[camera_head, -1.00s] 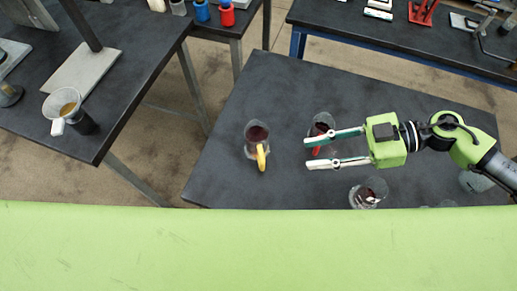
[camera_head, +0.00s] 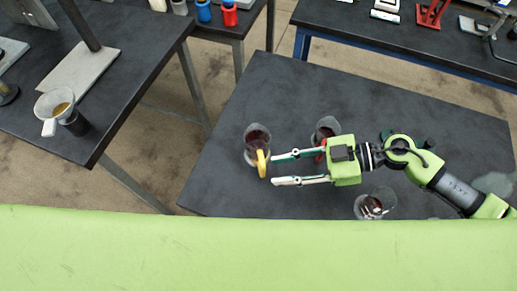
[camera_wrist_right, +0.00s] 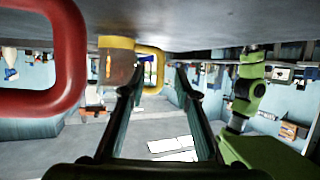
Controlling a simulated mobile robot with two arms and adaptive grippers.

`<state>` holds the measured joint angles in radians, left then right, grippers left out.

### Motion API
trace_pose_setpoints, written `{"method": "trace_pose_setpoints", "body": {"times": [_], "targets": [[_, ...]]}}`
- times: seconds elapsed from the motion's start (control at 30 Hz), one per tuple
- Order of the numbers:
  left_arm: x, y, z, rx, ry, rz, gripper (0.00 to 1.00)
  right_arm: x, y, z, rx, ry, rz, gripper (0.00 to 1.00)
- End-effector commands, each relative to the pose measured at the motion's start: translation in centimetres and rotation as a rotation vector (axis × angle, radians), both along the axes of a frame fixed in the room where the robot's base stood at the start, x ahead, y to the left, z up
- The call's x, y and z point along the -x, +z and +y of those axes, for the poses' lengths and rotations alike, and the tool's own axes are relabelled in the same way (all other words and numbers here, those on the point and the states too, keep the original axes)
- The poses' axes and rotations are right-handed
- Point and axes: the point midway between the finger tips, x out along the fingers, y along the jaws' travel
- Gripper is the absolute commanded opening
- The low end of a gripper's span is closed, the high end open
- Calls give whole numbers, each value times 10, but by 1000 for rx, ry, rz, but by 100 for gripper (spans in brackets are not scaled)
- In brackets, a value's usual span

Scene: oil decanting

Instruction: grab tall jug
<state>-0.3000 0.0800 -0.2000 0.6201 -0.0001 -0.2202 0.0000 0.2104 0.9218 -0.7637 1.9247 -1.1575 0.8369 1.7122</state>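A clear glass jug (camera_head: 256,137) with dark red liquid and a yellow handle stands upright on the dark table, left of my right gripper (camera_head: 274,169). Its yellow handle (camera_head: 262,163) points toward the gripper. The gripper is open, its fingertips just short of the handle, with no clear contact. In the right wrist view the yellow handle (camera_wrist_right: 151,68) shows between the open fingers (camera_wrist_right: 159,72), with the jug's body (camera_wrist_right: 117,65) to the left. Which jug is the tall one I cannot tell for certain. My left gripper is out of view.
A red-handled jug (camera_head: 326,128) stands close behind my right gripper; its red handle (camera_wrist_right: 78,50) looms in the right wrist view. Another glass vessel (camera_head: 375,204) stands near the front edge. The table's back (camera_head: 350,90) is clear.

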Motion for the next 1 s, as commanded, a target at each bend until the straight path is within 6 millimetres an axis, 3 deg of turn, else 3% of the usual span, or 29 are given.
{"method": "trace_pose_setpoints", "body": {"times": [0.27, 0.4, 0.7, 0.73, 0.83, 1.0], "targets": [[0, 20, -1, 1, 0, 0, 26, 1, -1, 31, -4, 1, 1, 29], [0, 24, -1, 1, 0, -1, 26, 1, -10, 48, -2, 0, 0, 29], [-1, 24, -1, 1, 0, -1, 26, 1, -15, 53, 1, 0, -1, 29], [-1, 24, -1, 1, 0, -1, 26, 1, -15, 52, 1, 0, -1, 26], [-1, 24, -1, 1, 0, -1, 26, 1, -15, 52, 1, 0, -1, 0], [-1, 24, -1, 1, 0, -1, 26, 1, -14, 53, -1, 1, -2, 0]]}}
